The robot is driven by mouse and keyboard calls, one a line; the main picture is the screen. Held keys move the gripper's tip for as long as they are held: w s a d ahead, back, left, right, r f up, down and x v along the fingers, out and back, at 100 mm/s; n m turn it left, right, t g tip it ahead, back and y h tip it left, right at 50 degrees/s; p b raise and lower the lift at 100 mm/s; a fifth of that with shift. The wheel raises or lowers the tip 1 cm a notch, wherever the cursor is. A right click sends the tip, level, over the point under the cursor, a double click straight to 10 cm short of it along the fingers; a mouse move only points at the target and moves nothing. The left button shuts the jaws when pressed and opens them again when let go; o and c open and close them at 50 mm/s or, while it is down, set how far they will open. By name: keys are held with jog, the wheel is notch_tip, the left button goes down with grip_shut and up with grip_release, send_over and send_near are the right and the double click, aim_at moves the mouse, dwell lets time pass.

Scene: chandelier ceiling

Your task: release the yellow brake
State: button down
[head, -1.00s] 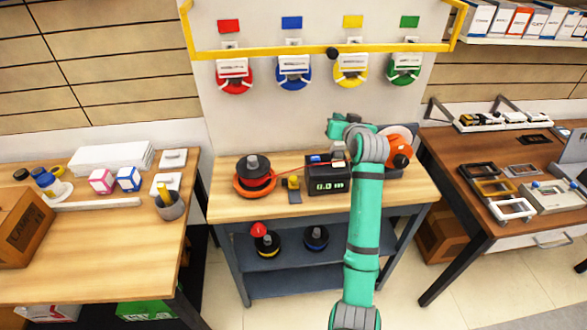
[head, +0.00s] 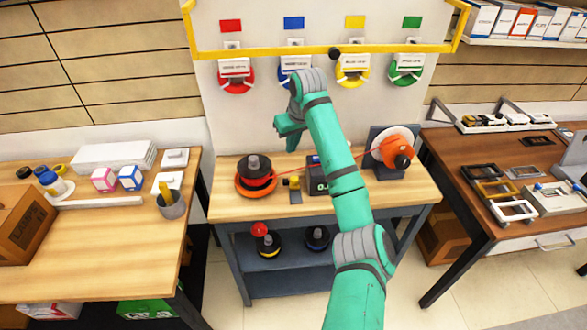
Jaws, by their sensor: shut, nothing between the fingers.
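A small yellow piece (head: 294,182) on a dark base stands on the middle workbench, between the orange-rimmed spool (head: 255,176) and the black display box (head: 318,181). I take it for the yellow brake; its setting is too small to read. A thin red line runs from the spool to the white reel with an orange hub (head: 396,150) at the right. My gripper (head: 290,146) is shut and empty, pointing down above the bench's back part, higher in the picture than the yellow piece. My arm hides part of the display box.
A yellow rail (head: 270,53) crosses the wall panel above, with red, blue, yellow (head: 352,77) and green reels hanging below it. The lower shelf (head: 270,282) holds more spools, one with a red knob. Cluttered tables (head: 95,235) stand left and right (head: 470,215).

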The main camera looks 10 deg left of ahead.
aim_at(291, 182)
jog(key=x, duration=1)
jog(key=shift+f, duration=0.1)
jog(key=shift+s+d, duration=0.55)
jog(key=shift+s, duration=0.05)
jog(key=shift+s+d, duration=0.3)
jog(key=shift+s, duration=0.2)
jog(key=shift+s+d, duration=0.3)
jog(key=shift+s, duration=0.2)
jog(key=shift+w+d, duration=0.1)
